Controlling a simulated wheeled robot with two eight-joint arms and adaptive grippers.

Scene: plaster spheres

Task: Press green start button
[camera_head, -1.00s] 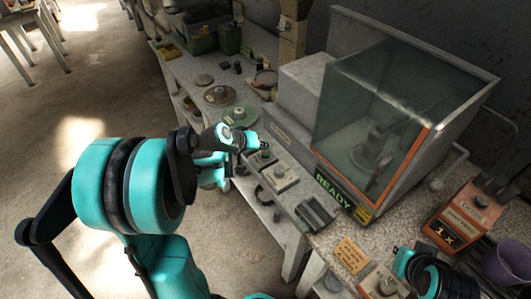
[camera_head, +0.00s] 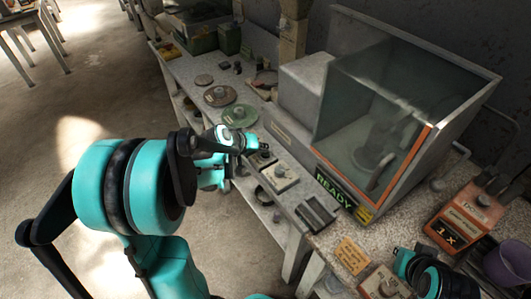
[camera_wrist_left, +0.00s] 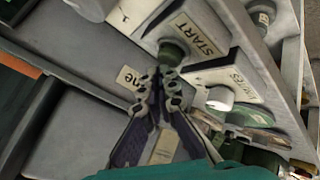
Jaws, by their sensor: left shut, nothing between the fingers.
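The green start button (camera_wrist_left: 172,52) sits beside a START label (camera_wrist_left: 197,34) in the left wrist view. My left gripper (camera_wrist_left: 166,76) is shut and empty, with its fingertips right at the button's near side. I cannot tell whether they touch it. In the head view my left gripper (camera_head: 260,146) is over the small control boxes along the machine's front edge, and the green button is hidden there. The machine (camera_head: 395,110) has a glass cover and a lit READY sign (camera_head: 333,186). Part of my right arm shows at the lower right, without visible fingers.
A white knob (camera_wrist_left: 220,98) is on a box beside the start button. A grey control box (camera_head: 281,177) stands close to the gripper. Discs (camera_head: 240,115) lie on the bench to the left. An orange counter box (camera_head: 463,215) and a purple cup (camera_head: 505,262) are at the right.

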